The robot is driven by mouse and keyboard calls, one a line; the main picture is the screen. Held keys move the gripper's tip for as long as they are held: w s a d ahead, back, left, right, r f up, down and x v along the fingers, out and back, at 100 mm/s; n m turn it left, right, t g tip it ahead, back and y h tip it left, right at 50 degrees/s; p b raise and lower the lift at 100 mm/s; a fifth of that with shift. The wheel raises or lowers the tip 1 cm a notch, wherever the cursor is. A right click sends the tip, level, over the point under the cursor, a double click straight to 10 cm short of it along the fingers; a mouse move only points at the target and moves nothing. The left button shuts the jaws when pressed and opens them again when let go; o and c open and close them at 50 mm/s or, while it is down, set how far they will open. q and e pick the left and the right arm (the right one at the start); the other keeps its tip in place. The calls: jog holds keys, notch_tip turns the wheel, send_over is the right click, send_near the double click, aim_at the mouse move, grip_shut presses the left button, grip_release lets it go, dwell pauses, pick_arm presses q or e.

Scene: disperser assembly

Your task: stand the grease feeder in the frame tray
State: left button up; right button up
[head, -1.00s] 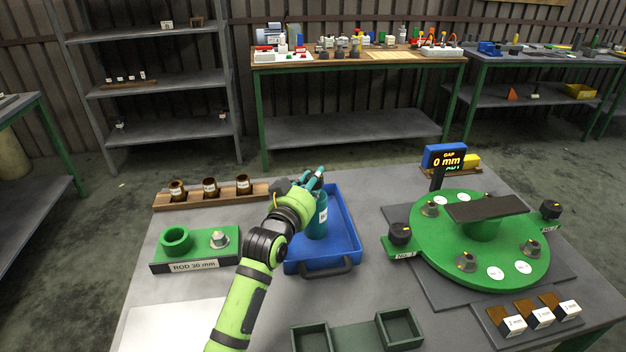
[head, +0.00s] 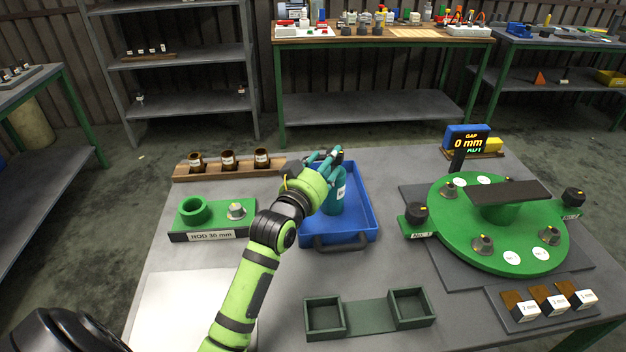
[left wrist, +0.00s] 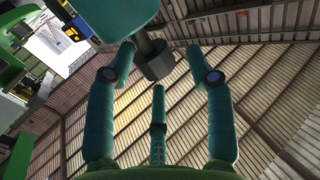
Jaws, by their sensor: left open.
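The grease feeder, which I take to be the teal bottle (head: 336,199) with a white label, stands upright in the blue tray (head: 364,212). My left gripper (head: 330,158) is at the bottle's top, with its teal fingers spread open. In the left wrist view, the teal body (left wrist: 115,14) and its dark cap (left wrist: 155,60) show at the top, near the tips of the open fingers (left wrist: 158,72); contact cannot be told. The frame tray seems to be the dark green piece (head: 365,315) with two square open frames at the table's front; both are empty. My right gripper is out of view.
A green rod block (head: 212,222) and a wooden rack (head: 225,171) with brown cups stand left. A round green disc fixture (head: 497,226) and a gap display (head: 466,141) stand right. Small labelled blocks (head: 548,302) lie front right. A pale plate (head: 190,300) lies front left.

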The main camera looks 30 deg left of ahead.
pick_arm(q)
jog(key=s+b, duration=0.1)
jog(key=s, duration=0.8)
jog(key=shift+d, duration=0.3)
